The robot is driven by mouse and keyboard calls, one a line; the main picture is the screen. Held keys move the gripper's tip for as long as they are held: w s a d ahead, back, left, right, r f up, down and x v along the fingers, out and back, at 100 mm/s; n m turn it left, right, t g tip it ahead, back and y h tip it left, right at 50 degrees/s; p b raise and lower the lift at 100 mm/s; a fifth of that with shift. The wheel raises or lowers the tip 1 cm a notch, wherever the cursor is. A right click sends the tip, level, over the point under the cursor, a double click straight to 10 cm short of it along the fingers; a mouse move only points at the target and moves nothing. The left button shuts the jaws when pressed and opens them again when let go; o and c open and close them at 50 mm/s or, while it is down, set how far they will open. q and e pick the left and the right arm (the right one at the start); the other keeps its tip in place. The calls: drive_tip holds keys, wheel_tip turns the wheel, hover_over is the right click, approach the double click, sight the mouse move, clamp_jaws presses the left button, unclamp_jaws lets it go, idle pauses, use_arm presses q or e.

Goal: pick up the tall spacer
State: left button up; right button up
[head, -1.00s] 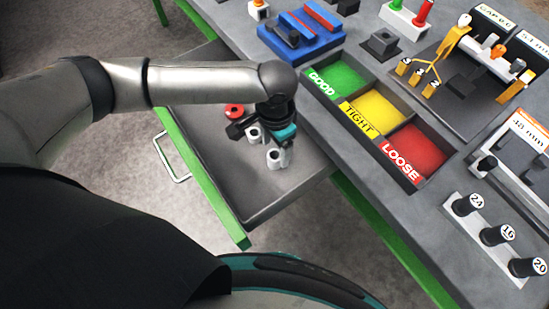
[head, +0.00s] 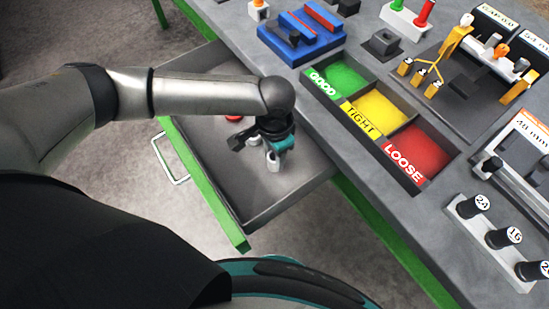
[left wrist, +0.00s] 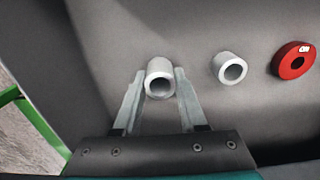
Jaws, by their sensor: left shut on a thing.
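A white hollow spacer (left wrist: 160,77) is between the two fingers of my left gripper (left wrist: 160,88) in the left wrist view, and the fingers are shut on it. In the head view my left gripper (head: 275,146) points down into the open drawer, with the lower part of this spacer (head: 273,164) showing below it. A second white hollow spacer (left wrist: 230,68) stands to the right in the wrist view, apart from the fingers. In the head view it is mostly hidden by the gripper. The pictures do not clearly show which spacer is taller. My right gripper is not in view.
A red ring (left wrist: 293,60) lies in the drawer (head: 210,80) beyond the second spacer. The drawer's green front (head: 205,185) is at the left. The bench at the right holds a three-bin tray (head: 357,118) and a blue fixture (head: 300,38).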

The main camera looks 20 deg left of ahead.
use_arm(q)
clamp_jaws()
wheel_tip(320, 180, up, 20)
drive_tip(key=p, duration=0.6)
drive_tip(key=a+r+n+b, duration=0.3)
drive_tip(key=a+r+n, duration=0.2)
drive_tip(key=r+n, duration=0.1)
drive_tip(key=shift+a+n, duration=0.3)
drive_tip(key=shift+n, duration=0.5)
drive_tip(key=shift+s, duration=0.15)
